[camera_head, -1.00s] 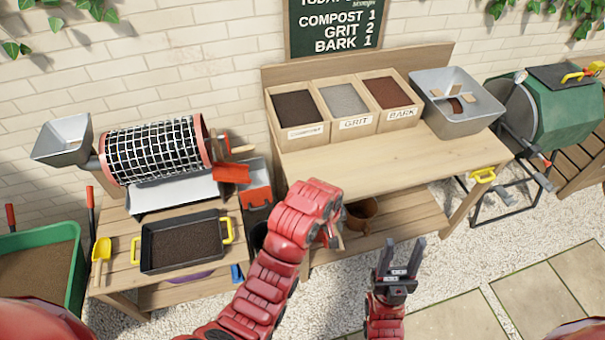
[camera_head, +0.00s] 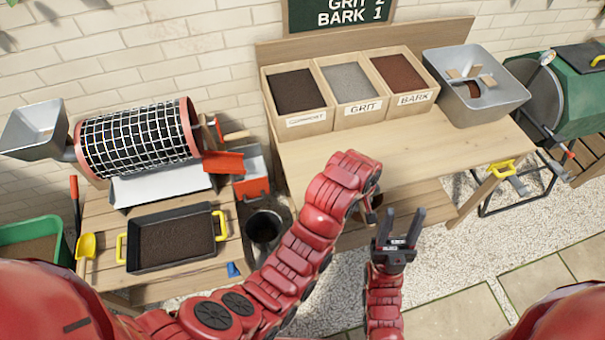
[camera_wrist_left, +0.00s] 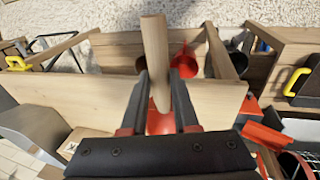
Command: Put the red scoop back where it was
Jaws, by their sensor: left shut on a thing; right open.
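My left gripper (camera_wrist_left: 160,88) is shut on a wooden handle (camera_wrist_left: 154,45) in the left wrist view. A red part (camera_wrist_left: 160,122) shows at the handle's near end, between the fingers. The scoop's full shape cannot be made out. In the head view my left arm hides most of this gripper, which is at the potting bench's front edge. Another red shape (camera_wrist_left: 184,62) shows beyond the fingers in the wrist view; I cannot tell whether it belongs to the held tool. My right gripper (camera_head: 403,222) is open and empty in front of the bench.
The bench (camera_head: 450,150) has a clear top in front of the compost (camera_head: 306,121), grit and bark bins. A grey tub (camera_head: 505,105) stands at its right. At left are a mesh drum (camera_head: 140,137), a soil tray (camera_head: 130,268), a yellow scoop (camera_head: 87,245) and a dark bucket (camera_head: 252,222).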

